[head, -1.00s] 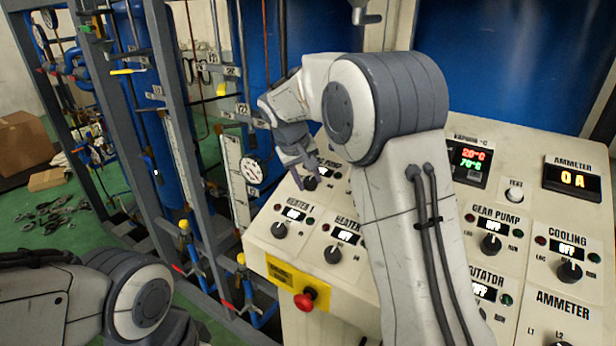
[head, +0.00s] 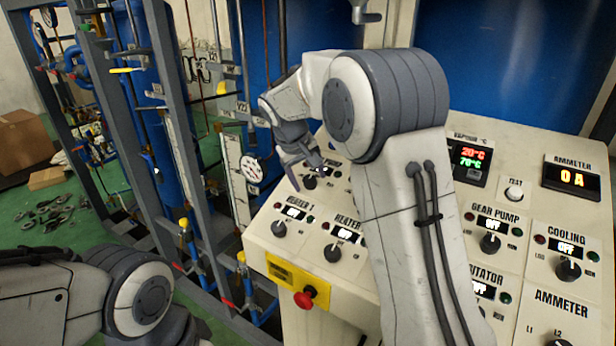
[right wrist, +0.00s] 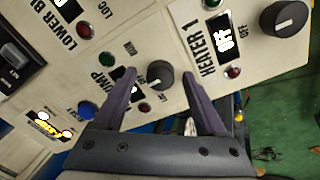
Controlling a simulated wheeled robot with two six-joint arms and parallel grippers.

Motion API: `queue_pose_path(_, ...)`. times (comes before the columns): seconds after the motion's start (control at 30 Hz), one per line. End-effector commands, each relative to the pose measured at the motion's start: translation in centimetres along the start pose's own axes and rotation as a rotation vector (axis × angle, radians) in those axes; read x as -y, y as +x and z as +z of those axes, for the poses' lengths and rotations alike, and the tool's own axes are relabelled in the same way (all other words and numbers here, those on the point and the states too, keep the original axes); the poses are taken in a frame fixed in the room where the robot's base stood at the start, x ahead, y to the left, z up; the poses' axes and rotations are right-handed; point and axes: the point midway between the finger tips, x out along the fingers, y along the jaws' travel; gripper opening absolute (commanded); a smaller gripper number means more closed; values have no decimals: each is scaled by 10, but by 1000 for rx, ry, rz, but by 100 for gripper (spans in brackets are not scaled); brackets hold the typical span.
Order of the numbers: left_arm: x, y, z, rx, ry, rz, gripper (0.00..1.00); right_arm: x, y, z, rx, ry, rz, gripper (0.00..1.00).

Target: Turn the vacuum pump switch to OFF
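The vacuum pump switch is a black round knob (right wrist: 160,75) with a pale pointer line, on the cream control panel (right wrist: 150,38). In the right wrist view it sits between the two purple fingers of my right gripper (right wrist: 157,71), with a visible gap to each. The gripper is open; I cannot tell how far its tips are from the panel. The label beside the knob is partly covered by a finger, and its small display cannot be read. In the head view the knob (head: 310,183) shows just below my right gripper (head: 307,174). My left gripper is out of view.
The Heater 1 knob (head: 279,229) and Heater 2 knob (head: 333,253) are close below on the panel. A red emergency button (head: 304,299) sticks out of the panel front. Pipe racks (head: 180,120) stand left of the panel.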

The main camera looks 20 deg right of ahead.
Motion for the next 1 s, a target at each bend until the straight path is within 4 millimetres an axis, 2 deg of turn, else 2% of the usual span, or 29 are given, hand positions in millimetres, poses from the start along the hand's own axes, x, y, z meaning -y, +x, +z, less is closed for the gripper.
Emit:
queue_pose_path(0.13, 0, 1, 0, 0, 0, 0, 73, 0, -2, 0, -1, 0, 0, 73)
queue_pose_path(0.27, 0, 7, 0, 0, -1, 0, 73, 1, -15, -1, -4, 1, 0, 73)
queue_pose_path(0.5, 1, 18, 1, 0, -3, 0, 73, 1, -63, -1, -6, 1, -1, 73)
queue_pose_path(0.7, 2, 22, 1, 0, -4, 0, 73, 0, -94, -1, -3, 0, 0, 73)
queue_pose_path(1.0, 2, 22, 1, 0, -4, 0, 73, 0, -105, 0, 0, 0, 0, 73)
